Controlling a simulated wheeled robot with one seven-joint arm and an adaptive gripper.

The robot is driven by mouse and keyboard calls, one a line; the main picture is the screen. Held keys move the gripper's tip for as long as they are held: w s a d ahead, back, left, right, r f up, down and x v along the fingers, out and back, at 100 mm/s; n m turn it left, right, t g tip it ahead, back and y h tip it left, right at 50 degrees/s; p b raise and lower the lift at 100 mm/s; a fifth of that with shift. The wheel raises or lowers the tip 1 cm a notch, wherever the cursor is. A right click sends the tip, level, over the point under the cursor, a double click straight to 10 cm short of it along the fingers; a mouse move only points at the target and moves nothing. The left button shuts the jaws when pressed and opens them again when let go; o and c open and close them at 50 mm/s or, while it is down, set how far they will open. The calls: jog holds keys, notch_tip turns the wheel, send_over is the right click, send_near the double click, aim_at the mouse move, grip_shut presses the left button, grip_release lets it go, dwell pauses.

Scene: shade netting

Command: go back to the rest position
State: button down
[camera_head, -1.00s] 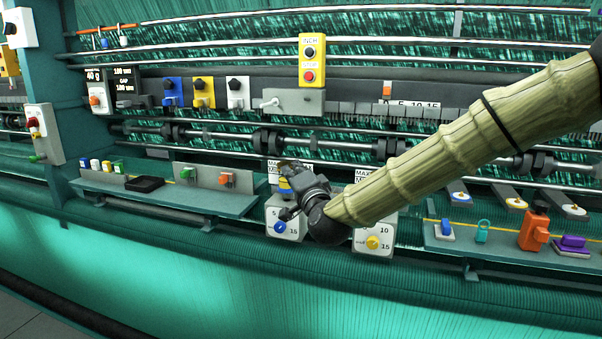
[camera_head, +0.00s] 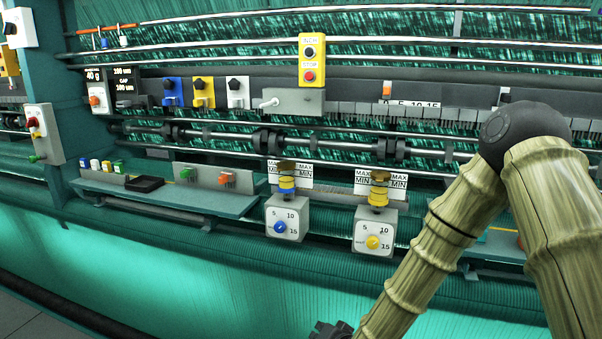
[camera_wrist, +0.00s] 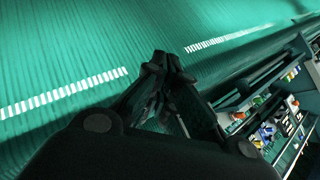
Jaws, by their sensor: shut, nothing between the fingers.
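My gripper (camera_wrist: 165,85) is shut and empty in the wrist view, its dark fingers meeting in front of the green netting (camera_wrist: 110,45). In the head view a dark part of my gripper (camera_head: 330,330) shows at the bottom edge, low in front of the netting (camera_head: 190,270); its fingertips are out of sight there. My arm is folded at the right of the head view, with its elbow up. It hides much of the right shelf. Nothing touches the gripper.
A blue-knob dial box (camera_head: 287,220) and a yellow-knob dial box (camera_head: 375,232) stand on the machine front, uncovered. A left shelf (camera_head: 170,200) holds small coloured blocks. A yellow button box (camera_head: 312,60) hangs above. The netting at lower left is clear.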

jog(key=s+d+f+n+g+h, duration=0.1)
jog(key=s+d+f+g, duration=0.3)
jog(key=s+f, duration=0.65)
jog(key=s+d+f+n+g+h, duration=0.1)
jog(key=s+d+f, duration=0.3)
jog(key=s, duration=0.5)
jog(key=s+d+f+n+g+h, duration=0.1)
jog(key=s+d+f+g, duration=0.2)
jog(key=s, duration=0.7)
jog(key=s+d+f+n+g+h, duration=0.1)
jog(key=s+d+f, duration=0.4)
jog(key=s, duration=0.5)
jog(key=shift+s+d+f+n+g, duration=0.15)
jog(key=shift+d+f+n+g, duration=0.35)
jog(key=shift+d, duration=0.35)
jog(key=c, duration=2.2)
grip_release()
jog(key=shift+r, duration=0.1)
